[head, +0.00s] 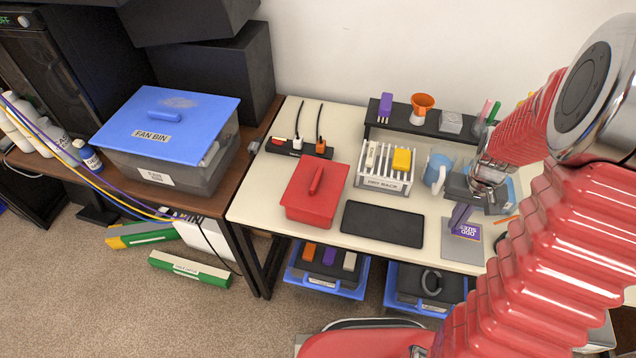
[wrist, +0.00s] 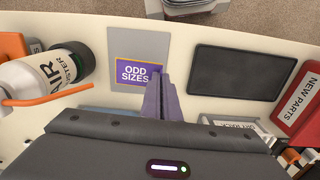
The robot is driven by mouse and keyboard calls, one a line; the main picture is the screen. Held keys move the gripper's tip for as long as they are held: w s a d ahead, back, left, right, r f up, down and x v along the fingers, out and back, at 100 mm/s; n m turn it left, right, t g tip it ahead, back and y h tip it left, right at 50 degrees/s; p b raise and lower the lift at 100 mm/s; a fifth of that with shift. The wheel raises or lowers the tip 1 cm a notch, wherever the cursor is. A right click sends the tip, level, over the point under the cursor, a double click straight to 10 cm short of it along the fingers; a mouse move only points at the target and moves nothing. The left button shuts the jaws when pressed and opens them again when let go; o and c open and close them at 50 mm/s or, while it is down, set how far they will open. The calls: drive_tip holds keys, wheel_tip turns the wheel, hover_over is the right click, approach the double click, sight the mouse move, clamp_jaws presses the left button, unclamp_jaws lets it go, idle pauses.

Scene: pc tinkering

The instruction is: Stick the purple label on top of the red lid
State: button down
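The purple label (head: 467,231), printed "ODD SIZES", lies over a grey sheet on the table's right part. It also shows in the wrist view (wrist: 133,73). My gripper (head: 456,226) points down at the label's edge. In the wrist view its purple fingers (wrist: 158,80) are close together, with tips overlapping the label's right edge. I cannot tell whether they pinch that edge. The red lid (head: 310,185) with its raised handle sits on a red box left of the black mat. In the wrist view the red box (wrist: 311,80), marked "NEW PARTS", shows at the right edge.
The black mat (head: 382,223) lies between the red box and the grey sheet (head: 460,252). A white rack (head: 384,187), a blue mug (head: 437,172) and a raised shelf (head: 408,125) stand behind. A white bottle (wrist: 38,72) stands beside the sheet. The blue-lidded fan bin (head: 167,125) is far left.

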drive_tip(key=shift+r, duration=1.9)
drive_tip(key=w+a+r+n, duration=0.1)
drive_tip(key=w+a+r, duration=0.1)
drive_tip(key=w+a, duration=0.5)
drive_tip(key=w+a+r+n, duration=0.2)
drive_tip(key=w+a, duration=0.6)
drive_tip(key=a, duration=0.4)
drive_tip(key=shift+a, duration=0.15)
